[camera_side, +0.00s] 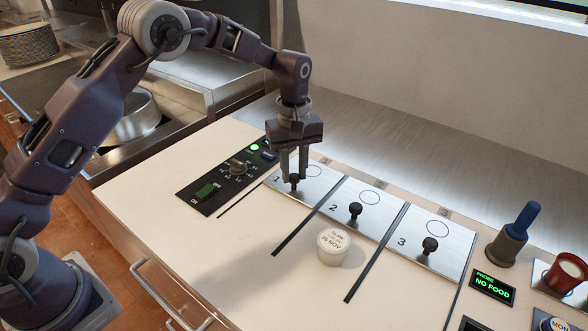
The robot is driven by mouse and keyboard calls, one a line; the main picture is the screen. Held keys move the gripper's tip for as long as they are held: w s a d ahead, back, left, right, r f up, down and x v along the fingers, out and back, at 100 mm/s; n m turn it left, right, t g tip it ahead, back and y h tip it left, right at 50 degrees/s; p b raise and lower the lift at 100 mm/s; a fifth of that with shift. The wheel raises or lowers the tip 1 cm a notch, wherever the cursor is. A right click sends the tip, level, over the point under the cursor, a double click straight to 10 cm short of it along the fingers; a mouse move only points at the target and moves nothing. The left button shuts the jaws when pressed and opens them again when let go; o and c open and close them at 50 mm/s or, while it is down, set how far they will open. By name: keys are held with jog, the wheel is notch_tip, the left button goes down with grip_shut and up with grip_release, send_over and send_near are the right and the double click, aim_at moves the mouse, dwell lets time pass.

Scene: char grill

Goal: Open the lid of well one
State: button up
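The lid of well one (318,184) is a flat steel plate marked 1, lying flat at the left of a row of three lids. Its black knob (294,180) stands near the plate's front left. My gripper (293,179) points down over this lid, with its two fingers on either side of the knob. A gap shows between the fingers. I cannot tell whether they touch the knob. The fingers hide part of the knob and lid.
Lids two (362,207) and three (433,243) lie to the right, each with a black knob. A control panel (225,177) with a dial and green switch is left. A white labelled tub (333,247) stands in front. A blue-handled tool (515,235) and red cup (565,274) stand at right.

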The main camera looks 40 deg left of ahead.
grip_shut()
jog(key=shift+r, duration=0.1)
dwell(1.0)
